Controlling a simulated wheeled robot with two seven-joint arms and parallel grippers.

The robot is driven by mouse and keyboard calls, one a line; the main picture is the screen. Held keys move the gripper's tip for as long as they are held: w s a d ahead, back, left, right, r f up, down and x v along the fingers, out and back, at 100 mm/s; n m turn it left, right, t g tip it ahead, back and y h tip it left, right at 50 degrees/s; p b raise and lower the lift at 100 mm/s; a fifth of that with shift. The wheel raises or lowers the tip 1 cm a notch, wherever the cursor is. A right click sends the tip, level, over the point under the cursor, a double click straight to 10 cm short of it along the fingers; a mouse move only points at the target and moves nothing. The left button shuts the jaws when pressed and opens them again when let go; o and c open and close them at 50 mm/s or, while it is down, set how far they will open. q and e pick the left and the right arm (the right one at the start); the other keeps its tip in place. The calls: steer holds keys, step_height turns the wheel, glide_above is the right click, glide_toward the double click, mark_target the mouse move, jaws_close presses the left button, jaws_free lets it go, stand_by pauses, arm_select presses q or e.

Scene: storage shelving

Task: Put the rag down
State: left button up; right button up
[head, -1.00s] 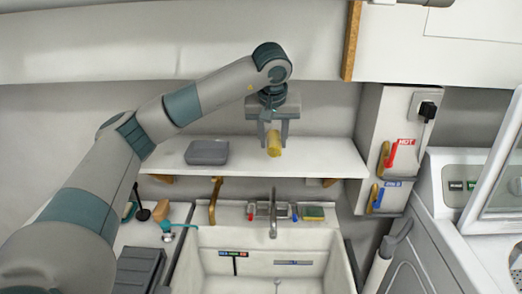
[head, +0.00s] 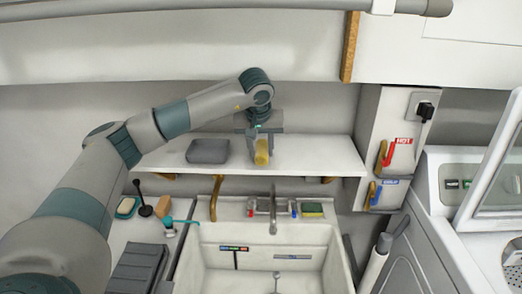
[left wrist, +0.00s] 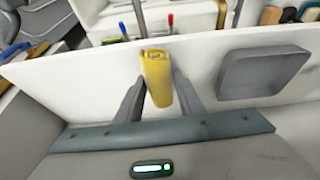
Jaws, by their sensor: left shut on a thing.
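The rag (head: 262,152) is a yellow roll. It is held between the fingers of my left gripper (head: 262,157) at the white wall shelf (head: 320,158). In the left wrist view the rag (left wrist: 157,78) sticks out between the two grey fingers, over the shelf's white top. I cannot tell whether the rag touches the shelf. My right gripper is not in view.
A grey tray (head: 207,151) stands on the shelf, left of the rag. The shelf is bare to the right. Below are a faucet (head: 273,212) and sink (head: 311,258). A wall box (head: 384,140) stands at the shelf's right end.

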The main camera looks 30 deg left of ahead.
arm_select(q)
steer(key=shift+f, duration=0.75)
steer(key=shift+f, duration=0.25)
steer(key=o, duration=1)
steer(key=shift+d, duration=0.1)
steer(key=shift+f, duration=0.1)
steer(key=shift+s, duration=0.15)
